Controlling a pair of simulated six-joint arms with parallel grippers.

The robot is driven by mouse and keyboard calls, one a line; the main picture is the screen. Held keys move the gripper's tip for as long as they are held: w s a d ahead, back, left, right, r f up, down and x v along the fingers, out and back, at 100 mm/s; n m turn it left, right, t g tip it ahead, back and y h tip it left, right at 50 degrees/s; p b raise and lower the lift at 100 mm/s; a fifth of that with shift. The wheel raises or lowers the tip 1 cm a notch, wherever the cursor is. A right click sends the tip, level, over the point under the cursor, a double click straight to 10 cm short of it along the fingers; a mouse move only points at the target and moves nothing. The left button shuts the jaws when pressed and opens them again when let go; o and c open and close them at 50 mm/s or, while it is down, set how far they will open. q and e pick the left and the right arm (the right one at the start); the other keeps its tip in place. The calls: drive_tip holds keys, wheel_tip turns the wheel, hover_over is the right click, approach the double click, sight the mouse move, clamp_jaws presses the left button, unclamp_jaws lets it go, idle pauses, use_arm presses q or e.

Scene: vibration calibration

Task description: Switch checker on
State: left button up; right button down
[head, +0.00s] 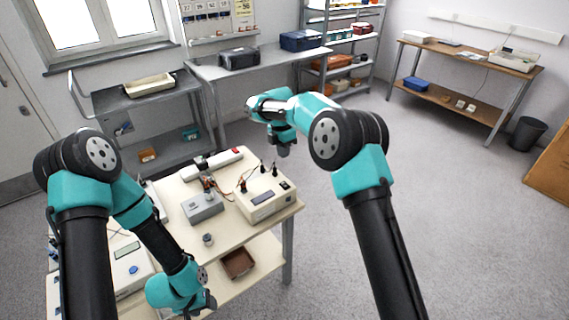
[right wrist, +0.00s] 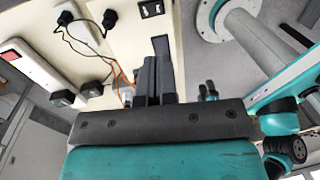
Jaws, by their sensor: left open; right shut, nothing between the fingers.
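A beige box (head: 268,202) with a dark display and a small black switch (head: 285,185) stands on the table; it may be the checker. Its face fills the top of the right wrist view (right wrist: 123,40), with the black switch (right wrist: 151,9) at the top edge. My right gripper (head: 284,152) is shut and empty, above and beyond the box in the head view. Its closed fingers (right wrist: 158,65) show against the box's edge in the wrist view; contact cannot be told. My left gripper (head: 205,304) is low at the table's front, its fingertips hard to see.
A grey box (head: 203,208) with wires stands left of the beige box. A power strip (head: 217,162) with a red switch lies behind. A brown tray (head: 238,263) is on the lower shelf.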

sight(286, 186)
drive_tip(key=f, duration=0.4)
drive_tip(key=s+f, duration=0.1)
drive_tip(key=f, duration=0.4)
drive_tip(key=d+f, duration=0.1)
drive_tip(key=f, duration=0.3)
drive_tip(key=shift+s+f, duration=0.15)
drive_tip(key=shift+s, duration=0.05)
drive_tip(key=shift+a, duration=0.15)
